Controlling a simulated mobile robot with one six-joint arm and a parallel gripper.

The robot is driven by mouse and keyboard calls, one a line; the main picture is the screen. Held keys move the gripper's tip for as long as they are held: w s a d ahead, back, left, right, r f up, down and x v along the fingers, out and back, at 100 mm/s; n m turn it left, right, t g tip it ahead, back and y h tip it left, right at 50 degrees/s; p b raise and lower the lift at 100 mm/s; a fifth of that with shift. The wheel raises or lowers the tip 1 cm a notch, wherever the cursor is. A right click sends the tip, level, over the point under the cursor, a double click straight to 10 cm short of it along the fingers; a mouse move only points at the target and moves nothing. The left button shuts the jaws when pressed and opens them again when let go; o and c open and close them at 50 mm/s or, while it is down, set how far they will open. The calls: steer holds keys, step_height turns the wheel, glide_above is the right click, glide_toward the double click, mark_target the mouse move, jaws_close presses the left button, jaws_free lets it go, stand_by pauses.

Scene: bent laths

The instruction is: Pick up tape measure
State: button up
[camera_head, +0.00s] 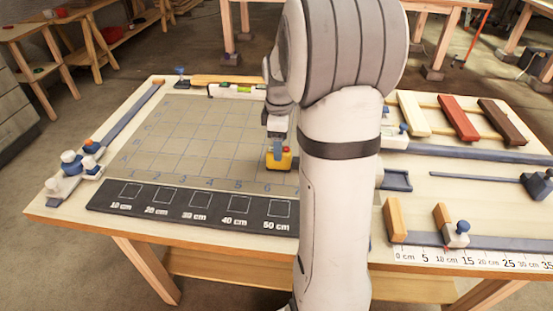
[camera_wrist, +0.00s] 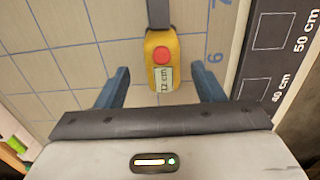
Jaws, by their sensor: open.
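The yellow tape measure (camera_wrist: 161,60) lies on the gridded mat (camera_wrist: 60,60), with a red button on top and a label reading 12 cm. A grey-blue strip runs from its far end. In the head view the tape measure (camera_head: 280,159) sits near column 6 at the mat's front right, partly behind my arm. My gripper (camera_wrist: 163,80) is open, with one blue finger on each side of the tape measure's near end and gaps between. In the head view my gripper is mostly hidden by my own arm.
A dark strip with marked squares (camera_head: 190,208) lies along the mat's front. Clamps (camera_head: 75,170) stand at the left. Coloured laths (camera_head: 458,118) and a ruler scale (camera_head: 475,258) are at the right. The mat's middle is clear.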

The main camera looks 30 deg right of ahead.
step_height(320, 180, down, 6)
steer(key=shift+s+a+r, duration=0.1)
steer(key=shift+r, duration=0.05)
steer(key=c, duration=1.3)
